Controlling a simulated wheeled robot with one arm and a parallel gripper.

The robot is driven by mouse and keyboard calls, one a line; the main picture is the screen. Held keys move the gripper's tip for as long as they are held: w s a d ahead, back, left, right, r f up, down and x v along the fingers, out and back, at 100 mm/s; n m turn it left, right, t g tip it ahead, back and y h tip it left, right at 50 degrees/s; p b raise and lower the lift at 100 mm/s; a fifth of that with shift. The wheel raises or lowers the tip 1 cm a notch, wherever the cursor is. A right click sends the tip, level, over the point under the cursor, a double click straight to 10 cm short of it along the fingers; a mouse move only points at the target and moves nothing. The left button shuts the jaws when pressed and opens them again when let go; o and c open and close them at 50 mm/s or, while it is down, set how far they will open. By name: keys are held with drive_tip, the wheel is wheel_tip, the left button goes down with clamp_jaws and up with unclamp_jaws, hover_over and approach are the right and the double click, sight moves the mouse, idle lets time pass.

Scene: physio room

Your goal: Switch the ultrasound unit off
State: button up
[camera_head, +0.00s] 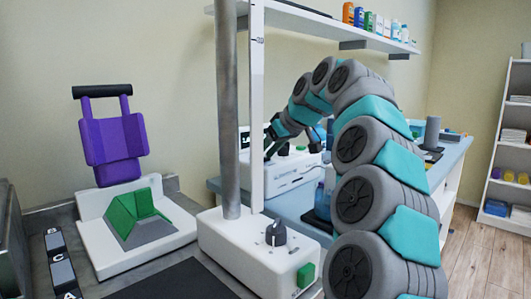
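A white boxy unit (292,172), probably the ultrasound unit, stands on the blue-topped table against the wall. A small green spot (300,148) shows on its top; I cannot tell whether it is a lamp or a switch. My gripper (271,148) is dark and points down at the top of this unit, at its left part. The fingers are small and partly hidden by the upright rail, so I cannot tell whether they touch it or how far they are apart.
A nearer white box (255,250) has a dark knob (276,234) and a green button (306,275); a metal post and white rail rise beside it. A purple padded device (113,138) stands left. Bottles (370,22) line the wall shelf. A white rack (510,150) stands right, beyond open floor.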

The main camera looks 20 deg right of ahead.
drive_tip(key=shift+c, duration=0.2)
clamp_jaws()
idle(0.3)
drive_tip(key=f+t+b, duration=0.1)
drive_tip(key=b, duration=0.2)
drive_tip(key=shift+s, duration=0.2)
drive_tip(key=t+y+b, duration=0.1)
drive_tip(key=b, duration=0.1)
drive_tip(key=shift+s+t+b, duration=0.15)
drive_tip(key=shift+t+b, duration=0.15)
drive_tip(key=shift+b, duration=0.05)
drive_tip(key=shift+d+r+b, duration=0.1)
drive_tip(key=shift+r+b, duration=0.1)
drive_tip(key=shift+b, duration=0.15)
drive_tip(key=shift+o, duration=0.2)
unclamp_jaws()
